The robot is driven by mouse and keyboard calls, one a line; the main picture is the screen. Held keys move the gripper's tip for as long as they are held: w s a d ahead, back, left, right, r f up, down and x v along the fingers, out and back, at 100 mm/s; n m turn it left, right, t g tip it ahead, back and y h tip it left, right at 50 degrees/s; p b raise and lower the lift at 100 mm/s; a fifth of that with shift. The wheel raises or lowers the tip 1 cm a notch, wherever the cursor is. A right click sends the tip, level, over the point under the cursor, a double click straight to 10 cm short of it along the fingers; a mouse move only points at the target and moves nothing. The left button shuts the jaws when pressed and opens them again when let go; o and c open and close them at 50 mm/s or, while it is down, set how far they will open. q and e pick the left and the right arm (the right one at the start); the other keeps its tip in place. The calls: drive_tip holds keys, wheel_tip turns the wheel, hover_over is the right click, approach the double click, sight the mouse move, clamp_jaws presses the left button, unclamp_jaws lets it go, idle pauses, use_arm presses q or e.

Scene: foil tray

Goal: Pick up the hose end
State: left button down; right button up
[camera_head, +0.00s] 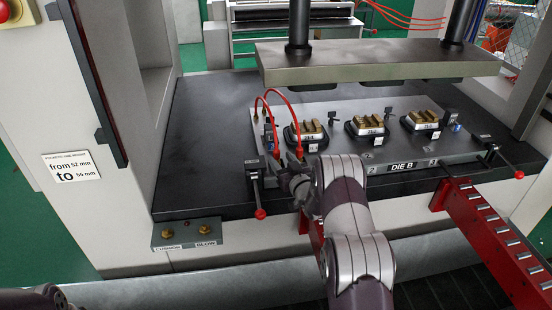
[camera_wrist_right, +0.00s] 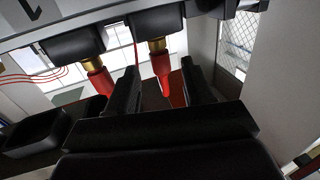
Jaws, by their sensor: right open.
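Two red hoses (camera_head: 287,103) arch up from the left end of the die plate and come down at my right gripper (camera_head: 291,172). In the right wrist view, one red hose end with a brass fitting (camera_wrist_right: 157,47) shows between the two dark fingers of the right gripper (camera_wrist_right: 172,78), which stand apart. A second red hose end (camera_wrist_right: 98,79) with a brass fitting is to the left, outside the fingers. I cannot tell whether a finger touches either hose. The left gripper is not visible.
The DIE B plate (camera_head: 385,170) carries several brass-topped blocks (camera_head: 368,122) beneath the press's upper plate (camera_head: 375,64). A panel labelled CUSHION and BLOW (camera_head: 186,234) has two brass fittings at the front left. A red rail (camera_head: 488,235) stands at the right. The black bed (camera_head: 200,140) is clear on the left.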

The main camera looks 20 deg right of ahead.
sight(278, 154)
drive_tip(key=shift+w+a+r+p, duration=0.1)
drive_tip(key=shift+w+r+p, duration=0.65)
drive_tip(key=shift+w, duration=0.3)
drive_tip(key=shift+w+f, duration=0.2)
drive_tip(key=shift+w, duration=0.35)
drive_tip(key=shift+w+f, duration=0.15)
drive_tip(key=shift+w, duration=0.35)
drive_tip(key=shift+w+f, duration=0.15)
drive_tip(key=shift+w, duration=0.05)
drive_tip(key=shift+s+r, duration=0.25)
drive_tip(key=shift+s, duration=0.05)
clamp_jaws()
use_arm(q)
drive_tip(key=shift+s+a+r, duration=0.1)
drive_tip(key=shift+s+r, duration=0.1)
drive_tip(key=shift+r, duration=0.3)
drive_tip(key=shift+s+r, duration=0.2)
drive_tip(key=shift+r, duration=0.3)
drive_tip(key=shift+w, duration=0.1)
use_arm(e)
drive_tip(key=shift+w+f, duration=0.1)
drive_tip(key=shift+w, duration=0.05)
